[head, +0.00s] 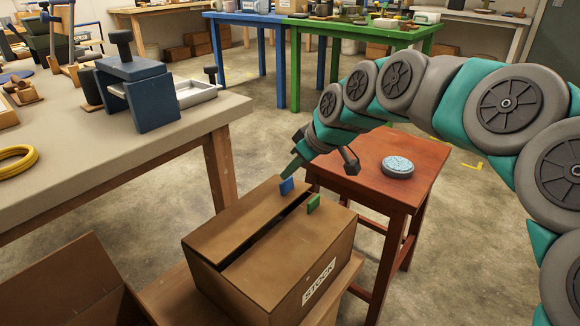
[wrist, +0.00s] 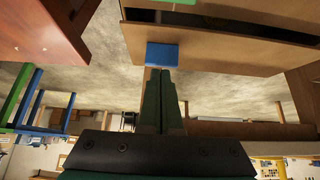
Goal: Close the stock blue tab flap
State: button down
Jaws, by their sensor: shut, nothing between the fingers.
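The cardboard STOCK box (head: 315,262) sits low at the centre of the head view. Its flap with the blue tab (head: 287,186) is the left one, and it lies nearly flat over the box top. The flap with the green tab (head: 313,203) is on the right, with a dark gap between the two. My gripper (head: 297,166) is shut and empty at the far end of the box, right by the blue tab. In the wrist view the blue tab (wrist: 176,55) is just beyond my shut fingertips (wrist: 160,72); whether they touch cannot be told.
A red-brown stool (head: 425,160) with a round light-blue-topped tin (head: 397,167) stands right behind the box. A workbench (head: 100,140) with a blue clamp-like device (head: 137,87) is at left. An open cardboard box (head: 75,285) is at lower left. Open floor lies behind.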

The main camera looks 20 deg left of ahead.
jog(key=f+y+b, duration=0.1)
jog(key=b, duration=0.1)
jog(key=d+f+y+b, duration=0.1)
jog(key=shift+s+d+f+t+b, duration=0.1)
jog(key=shift+s+d+t+b, duration=0.15)
jog(key=shift+t+b, duration=0.15)
jog(key=shift+r, duration=0.25)
